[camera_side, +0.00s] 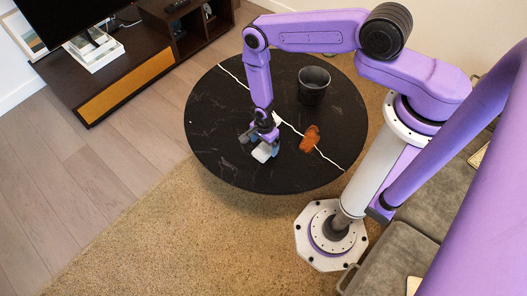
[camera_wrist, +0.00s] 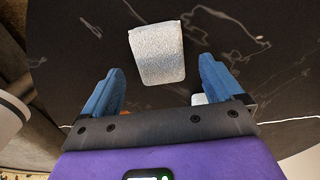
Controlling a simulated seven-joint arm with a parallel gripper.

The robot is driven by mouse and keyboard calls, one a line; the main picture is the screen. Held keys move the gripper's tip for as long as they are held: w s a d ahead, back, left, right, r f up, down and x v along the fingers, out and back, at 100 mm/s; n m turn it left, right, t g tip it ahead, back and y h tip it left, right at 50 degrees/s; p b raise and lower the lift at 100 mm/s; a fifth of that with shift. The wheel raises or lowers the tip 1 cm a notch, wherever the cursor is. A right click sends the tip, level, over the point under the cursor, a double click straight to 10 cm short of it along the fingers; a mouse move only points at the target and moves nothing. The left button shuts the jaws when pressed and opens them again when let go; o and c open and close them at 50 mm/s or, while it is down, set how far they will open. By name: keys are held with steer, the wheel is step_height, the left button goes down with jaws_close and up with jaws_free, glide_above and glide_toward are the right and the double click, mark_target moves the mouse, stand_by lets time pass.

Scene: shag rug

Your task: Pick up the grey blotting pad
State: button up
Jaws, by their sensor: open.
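The grey blotting pad (camera_wrist: 157,52) is a pale, rough-textured block lying on the black round table. In the wrist view it sits ahead of my gripper (camera_wrist: 160,78), roughly centred between the two blue fingers and apart from both. The fingers are spread wide with nothing between them. In the side view the pad (camera_side: 262,153) shows as a small whitish block close to my gripper (camera_side: 261,138), near the table's front edge. My gripper partly covers that spot there.
The black table (camera_side: 220,110) has white veins. An orange-brown lumpy thing (camera_side: 310,139) lies right of my gripper, and a dark cup (camera_side: 314,80) stands behind. A small white thing (camera_wrist: 199,99) shows by the right finger in the wrist view. The table's left side is clear.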

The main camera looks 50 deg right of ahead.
mark_target(264, 149)
steer(key=shift+f, duration=1.9)
steer(key=c, duration=1)
